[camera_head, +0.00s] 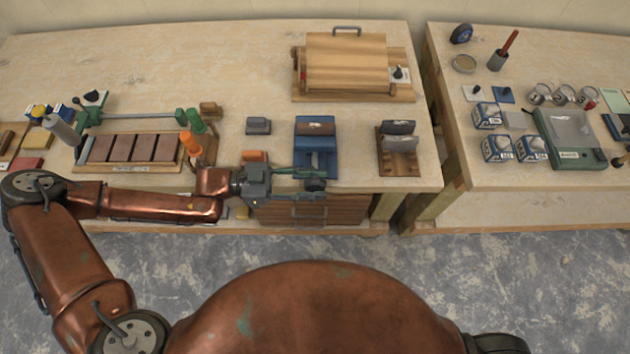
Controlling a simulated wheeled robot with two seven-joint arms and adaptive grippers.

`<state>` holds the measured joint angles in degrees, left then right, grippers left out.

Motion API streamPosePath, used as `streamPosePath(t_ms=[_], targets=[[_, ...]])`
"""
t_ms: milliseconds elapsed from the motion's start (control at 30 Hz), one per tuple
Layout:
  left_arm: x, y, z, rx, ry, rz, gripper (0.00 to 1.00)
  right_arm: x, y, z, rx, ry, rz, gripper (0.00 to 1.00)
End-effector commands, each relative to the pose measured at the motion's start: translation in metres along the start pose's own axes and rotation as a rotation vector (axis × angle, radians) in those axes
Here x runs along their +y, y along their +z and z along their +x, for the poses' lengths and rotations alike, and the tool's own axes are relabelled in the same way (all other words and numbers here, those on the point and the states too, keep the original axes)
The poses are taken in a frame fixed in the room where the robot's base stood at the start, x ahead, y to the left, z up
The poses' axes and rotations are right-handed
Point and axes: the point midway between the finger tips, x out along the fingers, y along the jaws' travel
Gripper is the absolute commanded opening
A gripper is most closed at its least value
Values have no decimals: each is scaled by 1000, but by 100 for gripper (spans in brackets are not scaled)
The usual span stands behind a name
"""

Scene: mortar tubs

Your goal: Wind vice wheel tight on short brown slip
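A blue vice (301,148) stands near the front edge of the left bench. A short brown slip (316,128) appears to lie at its jaws, at the top of the vice. The dark vice wheel (315,185) is at the vice's front, over the bench edge. My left gripper (318,182) reaches in from the left, its greenish fingers apart, one on the far side and one on the near side of the wheel. Whether they press on the wheel cannot be told. My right gripper is not in view.
A wooden stand with grey slips (398,140) is right of the vice. A grey block (258,125) and an orange block (254,156) are to its left. A wooden press (350,65) stands behind. A brick tray (130,150) and bottles are further left; drawers (310,212) are below.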

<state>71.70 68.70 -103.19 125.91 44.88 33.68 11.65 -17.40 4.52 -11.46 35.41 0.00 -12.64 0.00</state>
Motion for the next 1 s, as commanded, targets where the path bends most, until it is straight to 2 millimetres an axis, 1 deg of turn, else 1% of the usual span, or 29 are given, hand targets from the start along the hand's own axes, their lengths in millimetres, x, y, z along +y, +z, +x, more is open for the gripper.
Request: streamPosePath(t_ms=[200,233,700,1000], targets=[[0,0,0,0,-1,0,34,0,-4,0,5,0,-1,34],[0,0,0,0,-1,0,33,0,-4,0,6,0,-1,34],[0,0,0,0,-1,0,1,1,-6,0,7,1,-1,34],[0,-1,0,-8,-1,1,0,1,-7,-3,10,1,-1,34]])
